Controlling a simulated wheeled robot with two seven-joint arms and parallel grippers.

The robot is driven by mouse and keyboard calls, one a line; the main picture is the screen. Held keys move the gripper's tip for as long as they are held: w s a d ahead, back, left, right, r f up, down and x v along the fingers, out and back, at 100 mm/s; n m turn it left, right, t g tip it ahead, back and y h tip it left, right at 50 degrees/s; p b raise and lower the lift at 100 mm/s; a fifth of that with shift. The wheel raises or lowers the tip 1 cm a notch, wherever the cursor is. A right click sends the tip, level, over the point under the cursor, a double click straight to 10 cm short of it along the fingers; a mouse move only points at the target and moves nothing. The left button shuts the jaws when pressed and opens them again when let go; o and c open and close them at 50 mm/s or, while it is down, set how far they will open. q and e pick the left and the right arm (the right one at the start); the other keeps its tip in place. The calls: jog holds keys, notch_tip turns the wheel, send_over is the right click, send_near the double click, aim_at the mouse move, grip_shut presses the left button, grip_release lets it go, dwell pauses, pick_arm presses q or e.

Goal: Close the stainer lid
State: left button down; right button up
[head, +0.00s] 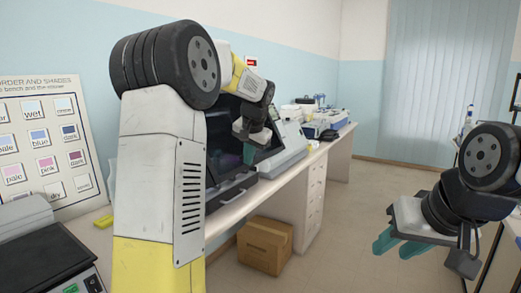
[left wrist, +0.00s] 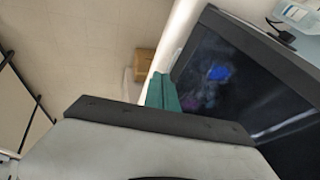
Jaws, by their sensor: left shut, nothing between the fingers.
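The stainer (head: 232,188) is a dark machine on the bench, partly hidden behind my left arm in the head view. Its dark panel, apparently the lid (left wrist: 235,80), fills the right of the left wrist view with a glossy, reflective face. I cannot tell its exact angle. My left gripper (head: 250,153) is in front of the upper part of the stainer. Its green fingers (left wrist: 162,92) are shut and empty, close beside the panel's edge; contact is unclear. My right gripper (head: 399,245) is open and empty, out over the floor at the right, away from the bench.
A grey instrument (head: 288,148) stands on the bench beyond the stainer. A scale-like device (head: 40,254) and a colour chart (head: 45,140) are at the left. A cardboard box (head: 265,246) sits on the floor by the bench. The floor in the middle is clear.

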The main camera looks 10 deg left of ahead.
pick_arm(q)
jog(key=shift+w+a+f, duration=0.4)
jog(key=shift+a+f, duration=0.3)
jog(key=shift+f, duration=0.1)
jog(key=shift+w+a+f, duration=0.45)
jog(key=shift+a+f, duration=0.2)
jog(key=shift+f, duration=0.2)
jog(key=shift+w+a+f, duration=0.4)
jog(key=shift+a+f, duration=0.3)
jog(key=shift+f, duration=0.1)
jog(key=shift+t+y, duration=0.3)
jog(key=shift+y, duration=0.4)
jog(key=shift+w+a+f, duration=0.75)
jog(key=shift+a+f, duration=1.4)
jog(key=shift+f, duration=0.6)
jog(key=shift+w+a+f, duration=0.8)
jog(key=shift+a+f, duration=1.3)
jog(key=shift+f, duration=0.6)
jog(key=shift+w+a+f, duration=0.75)
jog(key=shift+a+f, duration=1.4)
jog(key=shift+f, duration=0.6)
jog(key=shift+d, duration=0.15)
